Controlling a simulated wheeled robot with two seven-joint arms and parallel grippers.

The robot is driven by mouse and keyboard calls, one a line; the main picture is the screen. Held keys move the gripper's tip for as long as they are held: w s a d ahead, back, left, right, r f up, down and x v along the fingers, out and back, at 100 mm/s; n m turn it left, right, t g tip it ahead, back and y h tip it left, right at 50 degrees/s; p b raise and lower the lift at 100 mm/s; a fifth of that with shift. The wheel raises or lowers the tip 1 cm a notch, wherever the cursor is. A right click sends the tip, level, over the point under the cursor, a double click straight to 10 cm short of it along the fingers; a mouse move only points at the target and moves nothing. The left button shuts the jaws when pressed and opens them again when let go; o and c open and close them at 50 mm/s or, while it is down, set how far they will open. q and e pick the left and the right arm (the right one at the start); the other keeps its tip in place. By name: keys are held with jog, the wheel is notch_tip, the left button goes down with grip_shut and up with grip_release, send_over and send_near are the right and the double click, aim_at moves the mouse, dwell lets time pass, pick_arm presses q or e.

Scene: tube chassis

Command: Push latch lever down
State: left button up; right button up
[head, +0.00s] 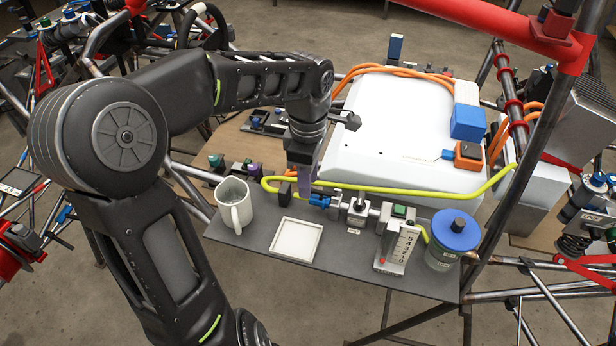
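My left gripper (302,182) points down over the front edge of the white box (390,120), close to the yellow-green hose and a small blue fitting (319,200). Its fingertips look narrow and close together, but I cannot tell whether they are open or shut. I cannot clearly single out a latch lever. An orange block (468,155) with a small blue tab (449,154) sits on the right of the white box, apart from the gripper. My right gripper is out of view.
A grey shelf (345,263) holds a white mug (234,205), a square white tray (274,240), a numbered gauge (398,249) and a blue-lidded jar (450,240). The yellow-green hose (400,194) runs along its back. A blue block (467,122), orange cables (385,69) and chassis tubes (520,150) stand around.

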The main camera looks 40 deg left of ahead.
pick_arm(q)
grip_shut()
dwell(0.4)
jog(key=shift+s+a+f+t+h, duration=0.1)
jog(key=shift+f+t+h, duration=0.1)
jog(key=shift+f+h, duration=0.3)
jog(key=shift+s+a+f+t+h, duration=0.1)
jog(key=shift+f+t+h, duration=0.15)
jog(key=shift+h, duration=0.45)
grip_release()
jog(key=shift+w, duration=0.1)
jog(key=shift+a+r, duration=0.1)
